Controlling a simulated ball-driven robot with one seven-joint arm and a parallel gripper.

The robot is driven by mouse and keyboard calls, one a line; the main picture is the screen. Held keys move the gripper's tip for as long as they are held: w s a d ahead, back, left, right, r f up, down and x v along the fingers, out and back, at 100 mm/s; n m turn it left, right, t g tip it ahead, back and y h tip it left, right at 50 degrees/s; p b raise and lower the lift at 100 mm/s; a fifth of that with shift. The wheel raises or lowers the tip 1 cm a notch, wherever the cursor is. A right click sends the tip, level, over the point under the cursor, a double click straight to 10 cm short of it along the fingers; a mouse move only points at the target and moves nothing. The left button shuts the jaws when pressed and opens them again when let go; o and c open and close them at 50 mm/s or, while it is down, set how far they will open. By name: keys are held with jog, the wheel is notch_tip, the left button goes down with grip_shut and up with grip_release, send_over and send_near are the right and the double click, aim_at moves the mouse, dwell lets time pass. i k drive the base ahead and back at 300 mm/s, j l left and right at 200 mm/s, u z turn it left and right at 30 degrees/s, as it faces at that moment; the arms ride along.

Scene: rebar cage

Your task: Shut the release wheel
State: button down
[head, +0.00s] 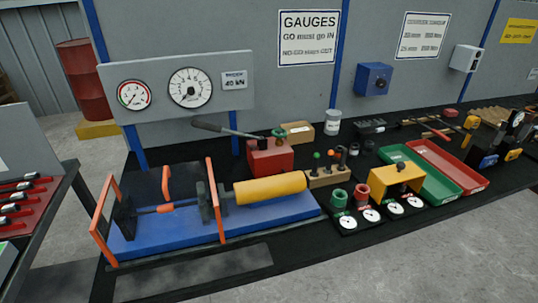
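A small green wheel (279,134), which looks like the release wheel, sits on top of the red pump block (269,158) near the middle of the bench. A long dark lever (225,129) runs from the pump block up to the left. Whether the wheel is open or shut cannot be told at this size. My gripper and arm do not show in the head view.
In front of the pump lies a blue test bed (265,215) with a yellow cylinder (270,188) and upright orange frames (104,222). A cardboard box (298,131) stands behind the wheel, a small block with knobs (328,174) to its right. Two gauges (190,87) hang behind.

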aim_at(280, 133)
jog(key=u, duration=0.35)
jog(key=i+l+u, duration=0.25)
jog(key=l+u, duration=0.45)
jog(key=l, duration=0.25)
